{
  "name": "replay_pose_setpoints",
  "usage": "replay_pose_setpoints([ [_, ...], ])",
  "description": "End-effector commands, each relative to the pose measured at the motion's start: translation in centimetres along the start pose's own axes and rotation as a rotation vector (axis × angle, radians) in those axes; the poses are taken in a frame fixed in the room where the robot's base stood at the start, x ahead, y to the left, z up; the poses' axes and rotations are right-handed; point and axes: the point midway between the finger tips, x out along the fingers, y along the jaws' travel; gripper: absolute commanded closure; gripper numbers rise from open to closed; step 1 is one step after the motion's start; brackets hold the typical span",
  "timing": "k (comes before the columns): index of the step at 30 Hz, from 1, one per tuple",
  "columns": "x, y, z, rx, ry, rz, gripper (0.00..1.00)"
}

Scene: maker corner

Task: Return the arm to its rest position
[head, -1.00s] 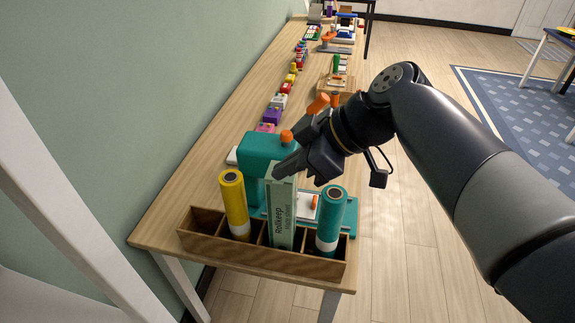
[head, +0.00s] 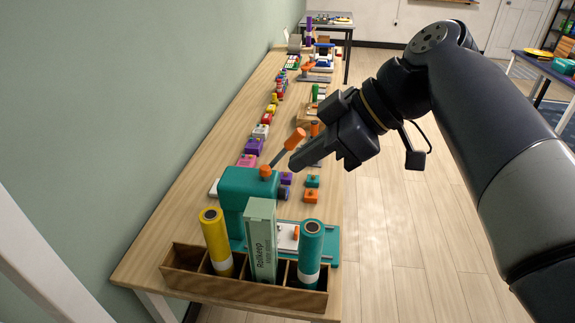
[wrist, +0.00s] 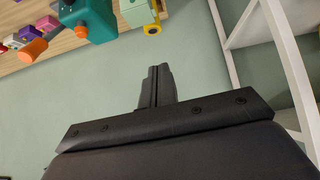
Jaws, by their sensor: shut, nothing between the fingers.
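My gripper (head: 296,163) is in the head view, above the right side of the long wooden table (head: 205,150). Its fingers point left, over the table and behind the teal machine (head: 234,186) with an orange-tipped lever. The fingers are closed together with nothing between them. In the wrist view my gripper (wrist: 158,70) also shows its fingers pressed together, against a green wall. It touches nothing that I can see.
A wooden divided box (head: 250,292) at the near table end holds a yellow roll (head: 216,243), a pale green Rolkeep carton (head: 261,240) and a teal roll (head: 310,252). Small coloured blocks line the table behind. The floor (head: 400,240) at right is clear.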

Motion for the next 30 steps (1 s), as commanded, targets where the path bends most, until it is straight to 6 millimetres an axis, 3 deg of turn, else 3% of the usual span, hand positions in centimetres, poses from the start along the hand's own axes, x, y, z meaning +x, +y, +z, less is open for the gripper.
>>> replay_pose_setpoints([
  [6,-0.6,0.0,0.0,0.0,0.0,0.0,1.0],
  [17,0.0,-0.1,0.0,-0.001,0.0,-0.003,1.0],
  [23,2.8,-0.2,0.0,-0.001,-0.001,-0.006,1.0],
  [30,7.3,-0.3,0.0,0.0,-0.001,-0.007,1.0],
])
